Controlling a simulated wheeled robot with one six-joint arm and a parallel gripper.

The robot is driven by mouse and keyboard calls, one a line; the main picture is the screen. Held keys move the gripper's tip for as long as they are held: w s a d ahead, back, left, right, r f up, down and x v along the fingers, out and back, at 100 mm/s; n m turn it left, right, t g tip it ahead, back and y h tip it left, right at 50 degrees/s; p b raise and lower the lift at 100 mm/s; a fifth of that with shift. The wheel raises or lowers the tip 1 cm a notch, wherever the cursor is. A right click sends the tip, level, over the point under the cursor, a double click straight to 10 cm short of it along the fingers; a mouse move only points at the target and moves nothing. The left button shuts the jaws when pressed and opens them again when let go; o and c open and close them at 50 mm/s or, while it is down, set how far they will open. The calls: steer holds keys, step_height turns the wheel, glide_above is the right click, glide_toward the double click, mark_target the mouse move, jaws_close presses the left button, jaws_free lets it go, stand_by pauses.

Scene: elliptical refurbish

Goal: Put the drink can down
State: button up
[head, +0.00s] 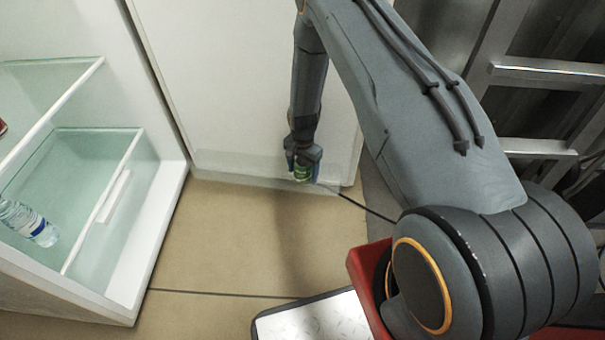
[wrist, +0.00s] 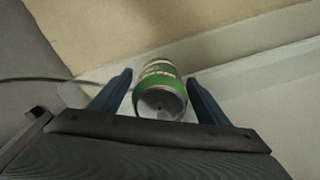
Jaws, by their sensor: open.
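A green drink can (head: 302,172) shows between the fingers of my gripper (head: 303,167) in the head view, low in front of a white panel. In the wrist view the can (wrist: 160,92) has a green band and a silver end facing the camera. My gripper's (wrist: 158,97) two blue fingers stand on either side of it, with a visible gap at the right finger and a small one at the left. Whether the can rests on a surface or not is hard to tell.
A white cabinet with glass shelves (head: 85,155) stands at the left, with a water bottle (head: 28,222) inside. A large white panel (head: 240,80) stands behind my gripper. A metal ladder-like frame (head: 545,75) is at the right. Tan floor (head: 225,235) is clear at lower centre.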

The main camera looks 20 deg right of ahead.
mark_target(303, 161)
step_height(303, 161, up, 11)
steer(key=p, duration=0.3)
steer(key=shift+f, duration=0.15)
steer(key=shift+a+r, duration=0.2)
steer(key=shift+r, duration=0.05)
steer(key=s+a+r+n, duration=0.4)
steer(key=s+a+r, duration=0.2)
steer(key=a+r, duration=0.3)
steer(key=s+a+r+n, duration=0.4)
steer(key=s+a+r, duration=0.3)
steer(key=r, duration=0.4)
steer(key=s+a+r+n, duration=0.2)
steer(key=s+r+n, duration=0.2)
steer(key=s, duration=0.7)
steer(key=s+a+r+n, duration=0.3)
steer(key=s+r+n, duration=0.2)
steer(key=s+r, duration=0.3)
steer(key=s, duration=0.3)
steer(key=shift+s+y, duration=0.3)
steer(key=shift+s, duration=0.05)
